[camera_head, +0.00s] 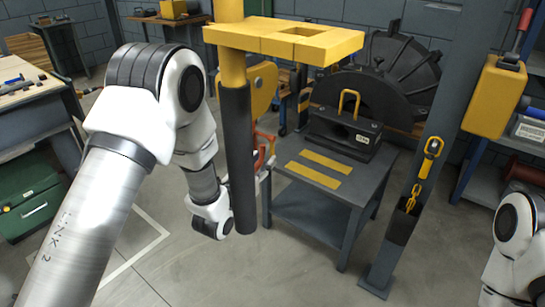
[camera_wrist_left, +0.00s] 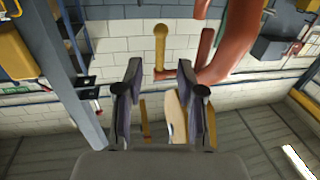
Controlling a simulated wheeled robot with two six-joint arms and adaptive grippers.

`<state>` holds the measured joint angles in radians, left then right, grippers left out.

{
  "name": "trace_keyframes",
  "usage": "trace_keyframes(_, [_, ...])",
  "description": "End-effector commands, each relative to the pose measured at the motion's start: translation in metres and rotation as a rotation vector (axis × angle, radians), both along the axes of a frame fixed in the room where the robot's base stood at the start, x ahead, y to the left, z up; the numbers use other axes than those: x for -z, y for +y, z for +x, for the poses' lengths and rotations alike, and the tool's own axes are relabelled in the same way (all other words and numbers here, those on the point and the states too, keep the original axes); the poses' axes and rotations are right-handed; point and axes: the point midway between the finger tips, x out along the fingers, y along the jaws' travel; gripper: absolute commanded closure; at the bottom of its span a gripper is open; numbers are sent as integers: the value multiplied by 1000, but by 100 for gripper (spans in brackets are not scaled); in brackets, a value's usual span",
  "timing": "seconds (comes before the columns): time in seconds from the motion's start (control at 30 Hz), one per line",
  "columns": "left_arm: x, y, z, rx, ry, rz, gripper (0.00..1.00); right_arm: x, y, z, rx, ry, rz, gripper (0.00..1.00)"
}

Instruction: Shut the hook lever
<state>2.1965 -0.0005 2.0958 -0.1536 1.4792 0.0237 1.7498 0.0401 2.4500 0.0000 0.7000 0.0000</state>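An orange-red hooked part (camera_head: 266,146) hangs below a yellow plate (camera_head: 262,86), partly behind the dark sleeve (camera_head: 238,160) of the yellow post. I take it for the hook; its lever is too small to tell. My left arm comes in from the left, and its gripper is mostly hidden behind the sleeve. In the left wrist view my left gripper (camera_wrist_left: 154,106) has its two dark fingers apart, with nothing held. A yellow rod (camera_wrist_left: 160,46) and a thick curved orange part (camera_wrist_left: 238,48) show beyond the fingertips. I cannot tell whether they touch. My right gripper is out of view.
A grey table (camera_head: 352,190) carries a black block (camera_head: 342,133) with a yellow handle. A large dark round casing (camera_head: 400,62) stands behind. A grey post (camera_head: 410,210) with a yellow hook (camera_head: 429,158) stands right. Floor is clear in front.

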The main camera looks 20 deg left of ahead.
Motion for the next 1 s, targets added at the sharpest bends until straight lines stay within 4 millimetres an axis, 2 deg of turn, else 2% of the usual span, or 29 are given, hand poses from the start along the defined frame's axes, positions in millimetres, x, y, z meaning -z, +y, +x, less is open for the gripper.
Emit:
trace_keyframes(0.2, [-1, -7, 42, 0, 2, -1, 62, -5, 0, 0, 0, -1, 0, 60])
trace_keyframes(0.3, [-1, -9, 56, -1, 3, -1, 62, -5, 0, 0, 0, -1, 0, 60])
trace_keyframes(0.4, [0, -10, 63, -1, 5, -1, 62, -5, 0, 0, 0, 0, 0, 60])
trace_keyframes(0.6, [1, -10, 64, -1, 6, -1, 62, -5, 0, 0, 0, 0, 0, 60])
trace_keyframes(0.63, [1, -10, 64, -1, 7, -1, 65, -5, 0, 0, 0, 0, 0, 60])
trace_keyframes(0.73, [1, -10, 64, -1, 7, -1, 100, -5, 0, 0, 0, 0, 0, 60])
trace_keyframes(1.0, [3, -10, 64, -1, 0, -4, 100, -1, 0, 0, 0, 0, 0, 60])
